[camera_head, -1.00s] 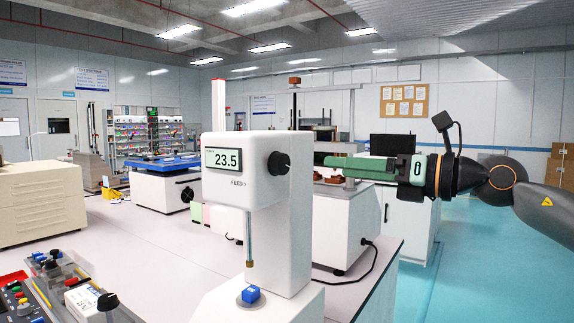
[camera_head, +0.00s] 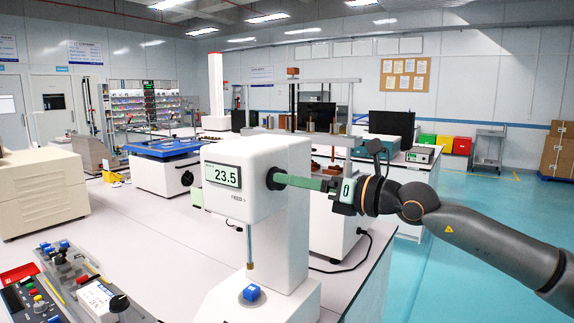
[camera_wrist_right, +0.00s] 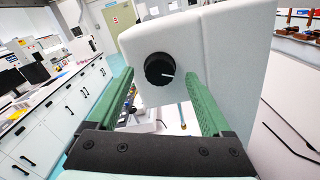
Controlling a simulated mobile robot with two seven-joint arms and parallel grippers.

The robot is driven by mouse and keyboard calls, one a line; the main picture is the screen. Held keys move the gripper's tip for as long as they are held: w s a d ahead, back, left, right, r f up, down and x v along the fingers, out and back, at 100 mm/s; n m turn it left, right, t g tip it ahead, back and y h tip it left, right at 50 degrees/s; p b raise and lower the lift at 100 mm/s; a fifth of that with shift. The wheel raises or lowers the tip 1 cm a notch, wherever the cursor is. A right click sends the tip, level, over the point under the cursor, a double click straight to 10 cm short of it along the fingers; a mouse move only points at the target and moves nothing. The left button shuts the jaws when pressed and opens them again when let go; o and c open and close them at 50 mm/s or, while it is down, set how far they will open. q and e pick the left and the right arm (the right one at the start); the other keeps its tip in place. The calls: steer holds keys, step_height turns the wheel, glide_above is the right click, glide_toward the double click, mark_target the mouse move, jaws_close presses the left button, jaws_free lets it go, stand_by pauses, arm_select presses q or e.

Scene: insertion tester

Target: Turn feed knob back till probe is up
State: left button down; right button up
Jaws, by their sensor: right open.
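The white insertion tester (camera_head: 290,160) stands on the bench, its display (camera_head: 222,174) reading 23.5 with a FEED label below. Its black feed knob (camera_head: 274,177) is on the right side face; in the right wrist view the knob (camera_wrist_right: 159,69) has a white mark pointing right. The thin probe (camera_head: 250,248) hangs down from the head, above a blue block (camera_head: 250,293) on the base. My right gripper (camera_head: 285,180) is at the knob in the head view; in the wrist view its green fingers (camera_wrist_right: 158,85) are open on either side of the knob, apart from it. My left gripper is not in view.
A control panel (camera_head: 65,285) with knobs and buttons lies at the lower left. A beige cabinet (camera_head: 42,195) and a blue-topped machine (camera_head: 165,165) stand behind it. A black cable (camera_head: 345,262) runs on the bench at the right.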

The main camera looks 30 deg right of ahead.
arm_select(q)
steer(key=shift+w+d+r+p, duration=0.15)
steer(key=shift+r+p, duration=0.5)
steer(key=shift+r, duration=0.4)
arm_select(e)
steer(key=shift+x, duration=1.35)
jaws_close()
jaws_free()
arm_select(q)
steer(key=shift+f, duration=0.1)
arm_select(e)
steer(key=shift+s+d, duration=0.1)
